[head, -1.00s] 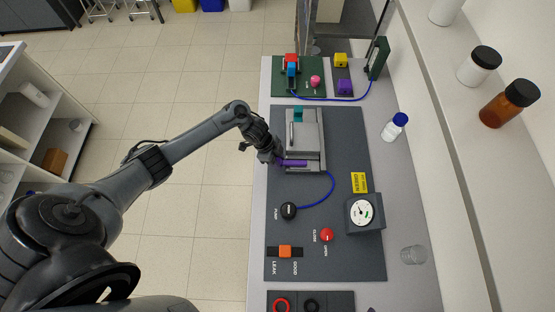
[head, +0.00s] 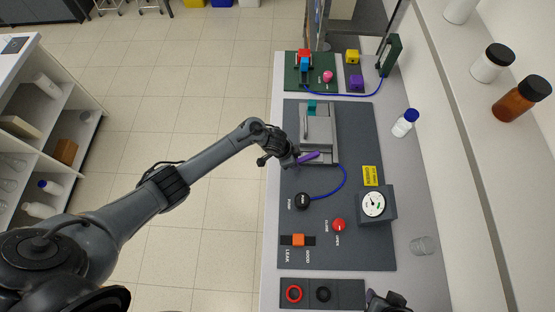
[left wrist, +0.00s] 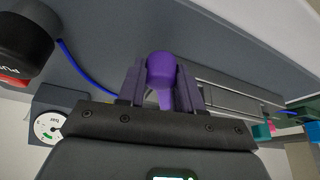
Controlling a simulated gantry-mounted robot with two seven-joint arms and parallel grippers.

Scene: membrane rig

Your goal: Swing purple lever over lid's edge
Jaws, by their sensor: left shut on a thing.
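The purple lever (head: 309,156) is at the near end of the grey lidded cell (head: 322,135) in the head view, pointing at a slant. My left gripper (head: 295,158) is at the lever's left end. In the left wrist view the rounded purple lever (left wrist: 160,72) sits between the two fingers, and my left gripper (left wrist: 160,88) is shut on it. The fingers hide part of the lever, and I cannot tell whether it overlaps the lid's edge. A dark part at the bottom edge appears to be my right gripper (head: 385,302); its fingers are not clear.
A teal piece (head: 311,106) is at the cell's far end. A blue tube (head: 343,180) runs to the black pump knob (head: 302,201). The gauge (head: 374,204), red knob (head: 338,225) and orange switch (head: 298,240) stand nearer. A bottle (head: 404,122) is to the right.

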